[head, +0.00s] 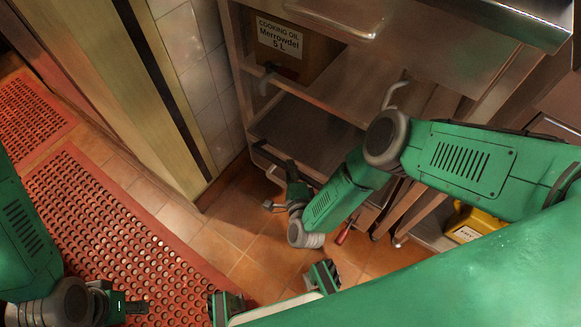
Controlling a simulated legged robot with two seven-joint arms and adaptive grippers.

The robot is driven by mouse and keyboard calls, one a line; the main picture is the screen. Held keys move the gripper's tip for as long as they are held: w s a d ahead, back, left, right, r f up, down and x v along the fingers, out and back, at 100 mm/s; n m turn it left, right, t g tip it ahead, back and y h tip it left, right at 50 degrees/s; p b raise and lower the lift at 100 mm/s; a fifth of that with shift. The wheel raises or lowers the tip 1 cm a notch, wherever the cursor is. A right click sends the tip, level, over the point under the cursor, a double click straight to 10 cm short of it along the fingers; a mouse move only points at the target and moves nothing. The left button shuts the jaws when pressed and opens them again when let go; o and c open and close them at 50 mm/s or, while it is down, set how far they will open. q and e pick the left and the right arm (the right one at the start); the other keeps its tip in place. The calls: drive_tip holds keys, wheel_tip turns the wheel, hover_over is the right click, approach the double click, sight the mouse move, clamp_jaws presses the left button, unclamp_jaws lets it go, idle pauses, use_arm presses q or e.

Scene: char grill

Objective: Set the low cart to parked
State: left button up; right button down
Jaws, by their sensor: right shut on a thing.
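A low metal unit, which I take to be the low cart (305,128), stands under the steel counter at the top centre, with open shelves and a dark bar along its lower front edge. My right gripper (279,187) is at this lower front edge, to the left of its bent forearm. It appears shut on the dark bar; the exact contact is small and partly hidden by the gripper. My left gripper (132,306) is low at the left, over the red mat and away from the cart. Its fingers are too small and dark to tell their opening.
A cooking oil box (283,48) sits on the upper shelf. A yellow box (473,224) is under the counter at right, and a red-handled object (343,233) lies below my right forearm. Perforated red mats (105,225) cover the left floor. Bare tiles (215,250) lie between.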

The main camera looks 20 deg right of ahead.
sight(310, 153)
drive_tip(key=w+d, duration=0.2)
drive_tip(key=w+d+b, duration=0.1)
drive_tip(key=w+d, duration=0.1)
drive_tip(key=d, duration=0.1)
drive_tip(key=w+d+b, duration=0.1)
drive_tip(key=d, duration=0.2)
drive_tip(key=shift+w+f, duration=0.25)
drive_tip(key=shift+w, duration=0.15)
drive_tip(key=shift+w+d, duration=0.15)
drive_tip(key=shift+d, duration=0.05)
drive_tip(key=shift+a, duration=0.15)
drive_tip(key=c, duration=1.4)
unclamp_jaws()
drive_tip(key=shift+a+r, duration=0.15)
drive_tip(key=shift+r, duration=0.05)
drive_tip(key=shift+s, duration=0.2)
drive_tip(key=shift+s, duration=0.4)
drive_tip(key=s, duration=0.3)
drive_tip(key=s+r, duration=0.1)
drive_tip(key=s, duration=0.3)
drive_tip(key=s+a, duration=0.1)
drive_tip(key=s, duration=0.2)
drive_tip(key=shift+s+a+r, duration=0.1)
drive_tip(key=shift+s+r, duration=0.15)
drive_tip(key=shift+s, duration=0.15)
